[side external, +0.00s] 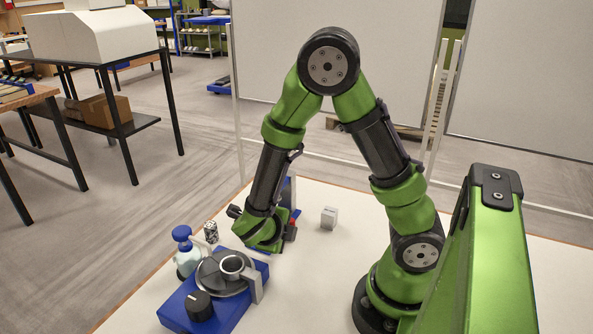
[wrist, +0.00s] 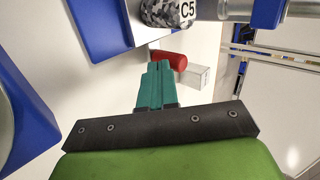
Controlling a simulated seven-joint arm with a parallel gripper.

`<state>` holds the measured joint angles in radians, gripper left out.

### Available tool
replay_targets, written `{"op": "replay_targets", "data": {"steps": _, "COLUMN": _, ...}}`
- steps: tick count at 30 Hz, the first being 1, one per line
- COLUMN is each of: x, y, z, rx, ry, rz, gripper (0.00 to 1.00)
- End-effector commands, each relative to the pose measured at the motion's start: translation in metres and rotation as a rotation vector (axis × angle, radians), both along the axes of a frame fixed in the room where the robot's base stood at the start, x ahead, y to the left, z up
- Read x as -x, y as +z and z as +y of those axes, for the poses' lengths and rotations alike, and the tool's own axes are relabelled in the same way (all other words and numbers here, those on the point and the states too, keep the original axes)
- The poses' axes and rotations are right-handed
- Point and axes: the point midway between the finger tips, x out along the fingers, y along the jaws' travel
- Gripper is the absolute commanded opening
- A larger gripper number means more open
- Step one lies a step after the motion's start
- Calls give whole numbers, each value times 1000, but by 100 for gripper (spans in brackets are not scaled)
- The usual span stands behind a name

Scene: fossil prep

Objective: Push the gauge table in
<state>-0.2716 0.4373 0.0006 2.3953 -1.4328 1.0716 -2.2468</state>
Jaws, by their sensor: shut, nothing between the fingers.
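I cannot tell for certain which part is the gauge table. A blue-and-pale device (wrist: 97,25) in the wrist view has a grey camouflage-patterned cylinder (wrist: 165,12) marked C5 over it and a metal cylinder beside that. A red rounded part, perhaps a handle (wrist: 168,60), lies just beyond my fingertips; red also shows beside my gripper in the side view. My gripper (wrist: 156,66) has its teal fingers together with nothing between them. Its tips appear close to the red part; contact is unclear. In the side view, my arm hides most of the blue device (side external: 291,190) behind my gripper.
A blue base (side external: 234,314) with a grey round plate, metal ring and black knob (side external: 199,305) stands at the front left. A blue-capped bottle (side external: 187,262) and a speckled cylinder (side external: 210,231) stand near it. A small white block (side external: 329,217) stands right of my gripper, with bare tabletop around it.

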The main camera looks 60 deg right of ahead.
Motion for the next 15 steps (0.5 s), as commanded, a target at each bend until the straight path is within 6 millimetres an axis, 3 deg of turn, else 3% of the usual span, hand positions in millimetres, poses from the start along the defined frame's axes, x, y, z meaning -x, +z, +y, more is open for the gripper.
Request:
{"op": "replay_targets", "data": {"steps": 8, "x": 0, "y": 0, "z": -2, "rx": 0, "ry": -1, "rz": -1, "gripper": 0}}
{"op": "replay_targets", "data": {"steps": 15, "x": 0, "y": 1, "z": -35, "rx": 1, "ry": -5, "rz": -1, "gripper": 0}}
